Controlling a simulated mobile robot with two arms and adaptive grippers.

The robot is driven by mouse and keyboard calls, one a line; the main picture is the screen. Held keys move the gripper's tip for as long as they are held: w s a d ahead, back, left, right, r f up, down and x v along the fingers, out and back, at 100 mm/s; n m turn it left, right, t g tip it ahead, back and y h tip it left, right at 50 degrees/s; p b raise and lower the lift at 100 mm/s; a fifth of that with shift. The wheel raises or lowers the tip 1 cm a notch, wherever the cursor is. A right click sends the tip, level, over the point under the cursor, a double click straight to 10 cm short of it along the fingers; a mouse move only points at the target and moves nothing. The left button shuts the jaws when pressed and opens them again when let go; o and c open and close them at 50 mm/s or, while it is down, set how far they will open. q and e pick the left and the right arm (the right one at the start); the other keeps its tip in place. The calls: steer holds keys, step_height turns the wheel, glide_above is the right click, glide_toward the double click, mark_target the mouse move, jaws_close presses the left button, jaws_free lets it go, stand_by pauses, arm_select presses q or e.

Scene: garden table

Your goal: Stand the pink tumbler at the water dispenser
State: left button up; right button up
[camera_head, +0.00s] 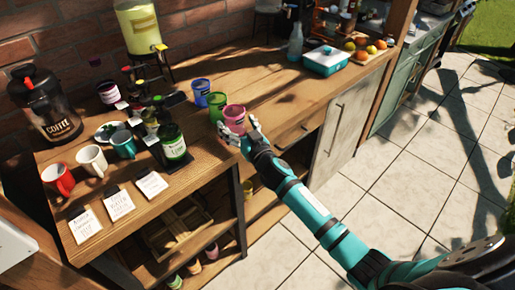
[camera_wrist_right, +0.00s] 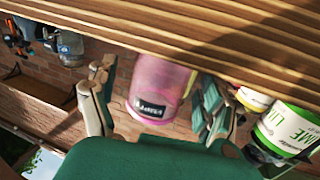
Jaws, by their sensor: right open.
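The pink tumbler (camera_head: 234,115) stands upright near the front edge of the wooden counter. My right gripper (camera_head: 240,135) is at its front side, open. In the right wrist view, which is upside down, the tumbler (camera_wrist_right: 160,85) sits between the spread fingers (camera_wrist_right: 154,96). Whether a finger touches it, I cannot tell. A dispenser jar with yellow liquid (camera_head: 138,26) stands on a dark stand at the back left. A second stand with a pale vessel (camera_head: 268,6), cut by the top edge, is at the back; I cannot tell if it holds water. My left gripper is out of view.
A green tumbler (camera_head: 217,104) and a blue tumbler (camera_head: 201,90) stand close behind the pink one. A lime jar (camera_head: 173,145), mugs (camera_head: 92,160) and a coffee container (camera_head: 48,105) are to the left. The counter between is fairly clear.

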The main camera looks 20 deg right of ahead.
steer(key=s+d+b, duration=0.2)
steer(key=s, duration=1.3)
steer(key=shift+b, duration=0.3)
